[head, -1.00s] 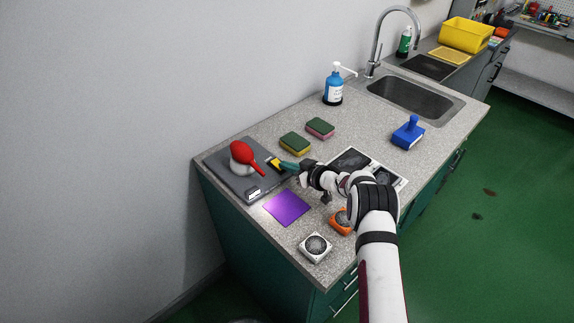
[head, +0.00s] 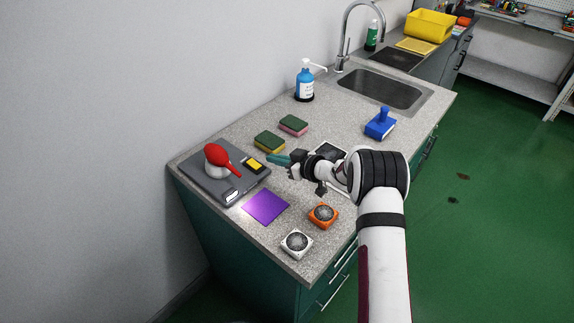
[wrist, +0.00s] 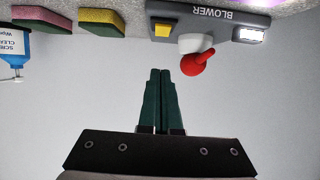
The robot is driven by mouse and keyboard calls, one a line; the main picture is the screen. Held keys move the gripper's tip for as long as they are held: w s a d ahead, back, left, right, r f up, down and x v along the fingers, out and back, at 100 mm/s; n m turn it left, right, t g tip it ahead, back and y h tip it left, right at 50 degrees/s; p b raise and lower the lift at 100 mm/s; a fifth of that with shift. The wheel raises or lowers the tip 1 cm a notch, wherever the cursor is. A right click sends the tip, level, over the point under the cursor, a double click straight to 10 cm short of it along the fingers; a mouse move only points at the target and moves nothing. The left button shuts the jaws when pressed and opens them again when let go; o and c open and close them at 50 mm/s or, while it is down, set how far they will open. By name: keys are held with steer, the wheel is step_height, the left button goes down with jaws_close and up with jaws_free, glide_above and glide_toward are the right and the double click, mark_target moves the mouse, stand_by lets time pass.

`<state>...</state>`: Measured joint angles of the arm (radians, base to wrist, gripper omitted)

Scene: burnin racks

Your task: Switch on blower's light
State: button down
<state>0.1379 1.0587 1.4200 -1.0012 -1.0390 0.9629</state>
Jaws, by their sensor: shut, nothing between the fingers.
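The blower unit is a flat dark grey base (head: 232,187) near the counter's left end. In the wrist view, the panel (wrist: 250,35) looks bright and lit beside the upside-down word BLOWER, and the yellow block (wrist: 165,31) sits at the other end. My gripper (head: 270,158), with dark teal fingers, is shut and empty, its tips just right of the yellow block and apart from it.
Green-topped sponges (head: 269,141) lie behind my gripper. A blue pump bottle (head: 304,82), a blue brush (head: 381,123) and the sink (head: 380,90) are farther back.

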steer(key=v, duration=0.2)
steer(key=f+v, duration=0.1)
steer(key=v, duration=0.2)
steer(key=shift+s+d+f, duration=0.1)
steer(key=shift+s, duration=0.05)
steer(key=w+d+r+m+t+h, duration=0.1)
steer(key=d+r+m+t+h, duration=0.1)
steer(key=d+r+m+h, duration=0.4)
steer(key=s+d+r+m+g+h, duration=0.2)
steer(key=s+d+r+h, duration=0.1)
steer(key=s, duration=0.3)
steer(key=s+d+r+m+g+h, duration=0.1)
steer(key=s+d+r+m+h, duration=0.15)
steer(key=s+r, duration=0.2)
steer(key=s+a+m+g+y, duration=0.1)
steer(key=s+a+g, duration=0.2)
steer(key=s, duration=0.9)
steer(key=s+a+f+m+g+y, duration=0.1)
steer(key=s+a+g, duration=0.2)
steer(key=s, duration=0.8)
steer(key=s+a+f+m+g+y, duration=0.1)
steer(key=s+a+m+g, duration=0.1)
steer(key=s, duration=1)
steer(key=shift+s+a+g, duration=0.35)
steer(key=shift+a+g, duration=0.15)
steer(key=shift+a, duration=0.6)
